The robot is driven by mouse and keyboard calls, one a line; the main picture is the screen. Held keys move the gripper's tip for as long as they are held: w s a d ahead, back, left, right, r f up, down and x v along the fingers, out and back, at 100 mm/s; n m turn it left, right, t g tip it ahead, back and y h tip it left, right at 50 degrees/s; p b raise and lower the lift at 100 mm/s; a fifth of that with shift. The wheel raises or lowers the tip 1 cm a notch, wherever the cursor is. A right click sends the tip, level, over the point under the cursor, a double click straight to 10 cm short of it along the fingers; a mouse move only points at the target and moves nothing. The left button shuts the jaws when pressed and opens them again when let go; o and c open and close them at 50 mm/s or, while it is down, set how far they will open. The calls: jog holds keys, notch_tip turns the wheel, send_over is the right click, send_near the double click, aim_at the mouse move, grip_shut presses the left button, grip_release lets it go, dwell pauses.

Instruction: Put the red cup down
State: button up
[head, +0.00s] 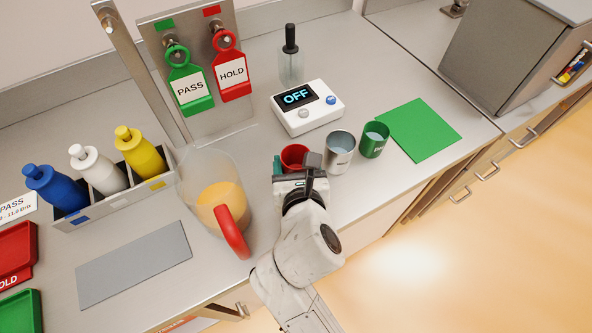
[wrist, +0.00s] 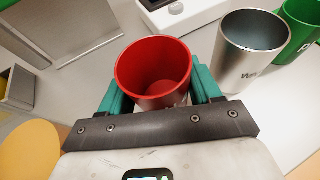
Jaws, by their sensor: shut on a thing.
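The red cup (head: 294,155) is at the front of the counter in the head view, partly hidden behind my gripper (head: 297,171). In the wrist view the red cup (wrist: 155,70) is upright with its open top showing, and it looks empty. My gripper (wrist: 157,92) is shut on it, with a teal finger on each side of the cup. I cannot tell whether the cup's base touches the counter.
A steel cup (head: 339,154) stands close to the right of the red cup, and a green cup (head: 374,139) beyond it. A pitcher (head: 217,200) of yellow liquid stands to the left. A white device (head: 307,107) reading OFF is behind. A green mat (head: 424,131) lies bare at right.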

jog(key=shift+f, duration=1.3)
jog(key=shift+f, duration=0.1)
jog(key=o, duration=1.1)
jog(key=shift+s, duration=0.2)
jog(key=v, duration=1.2)
jog(key=shift+w, duration=0.15)
